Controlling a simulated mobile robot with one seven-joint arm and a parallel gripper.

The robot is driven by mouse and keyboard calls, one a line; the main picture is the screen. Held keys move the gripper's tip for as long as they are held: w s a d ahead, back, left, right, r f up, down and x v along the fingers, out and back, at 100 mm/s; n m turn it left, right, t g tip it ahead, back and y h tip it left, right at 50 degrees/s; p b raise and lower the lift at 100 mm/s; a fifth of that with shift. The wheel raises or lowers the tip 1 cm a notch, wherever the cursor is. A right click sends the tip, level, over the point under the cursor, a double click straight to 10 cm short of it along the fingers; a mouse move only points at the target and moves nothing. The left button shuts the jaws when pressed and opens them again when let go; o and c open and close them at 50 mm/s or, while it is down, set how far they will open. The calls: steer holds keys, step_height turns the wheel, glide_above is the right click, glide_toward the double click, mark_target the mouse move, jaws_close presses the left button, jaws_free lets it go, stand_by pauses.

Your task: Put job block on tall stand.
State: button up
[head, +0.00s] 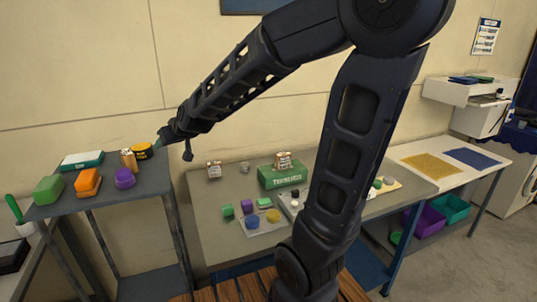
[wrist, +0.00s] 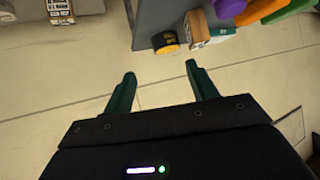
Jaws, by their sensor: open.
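I cannot tell for sure which object is the job block; no label names it. A tall grey stand (head: 112,190) at the left holds a green block (head: 48,189), an orange block (head: 88,182), a purple round piece (head: 125,178), a tan container (head: 128,159), a black-and-yellow tin (head: 142,151) and a teal-and-white box (head: 82,160). My gripper (wrist: 160,69) is open with nothing between its fingers, facing the wall. In the head view it is close to the tin, its fingers mostly hidden by the wrist. The tin (wrist: 165,42) shows beyond the fingers in the wrist view.
The grey worktable (head: 215,212) carries a green box (head: 283,177) with a tan package on it, and several small coloured pieces on a tray (head: 262,230). My arm hides part of this table. A white table (head: 410,150) stands farther right.

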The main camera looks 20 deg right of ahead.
steer(key=s+d+m+g+h, duration=0.2)
steer(key=s+d, duration=0.8)
steer(key=d, duration=0.3)
steer(key=s+d+m+g+h, duration=0.2)
steer(key=s+d+g+h, duration=0.1)
steer(key=s+d, duration=0.7)
steer(key=d, duration=0.3)
steer(key=shift+d+f+m, duration=0.15)
steer(key=shift+f+m, duration=0.1)
steer(key=shift+m, duration=0.05)
